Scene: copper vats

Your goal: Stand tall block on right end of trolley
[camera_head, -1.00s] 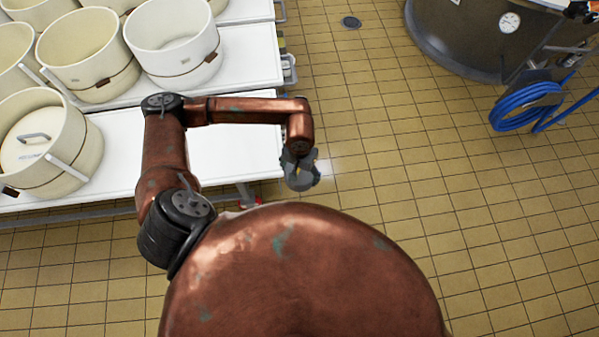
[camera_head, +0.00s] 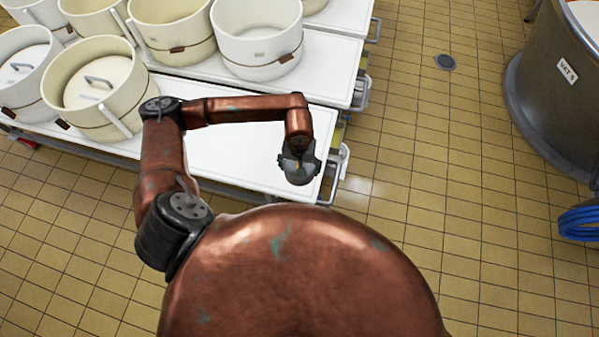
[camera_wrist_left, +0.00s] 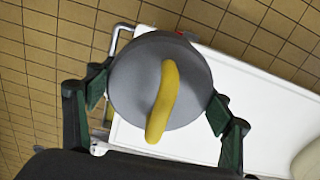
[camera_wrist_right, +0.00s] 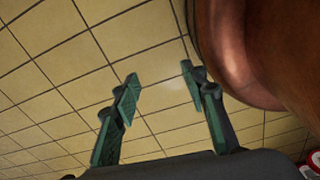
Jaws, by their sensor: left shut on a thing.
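A grey round block with a curved yellow strip on top (camera_wrist_left: 185,75) is between the fingers of my left gripper (camera_wrist_left: 158,98) in the left wrist view. The fingers are shut on its sides. In the head view, my left gripper (camera_head: 299,165) holds the grey block (camera_head: 299,178) over the right end of the nearest white-topped trolley (camera_head: 235,150). The gripper partly hides the block there, and I cannot tell its height or its gap from the top. My right gripper (camera_wrist_right: 160,82) is open and empty over floor tiles in the right wrist view.
Several cream tubs, one of them nearest (camera_head: 95,90), stand on the left of the trolley and behind. The trolley's right part is bare. A metal handle (camera_head: 340,170) juts from its right end. A large vat (camera_head: 550,100) and a blue hose (camera_head: 580,223) are at right.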

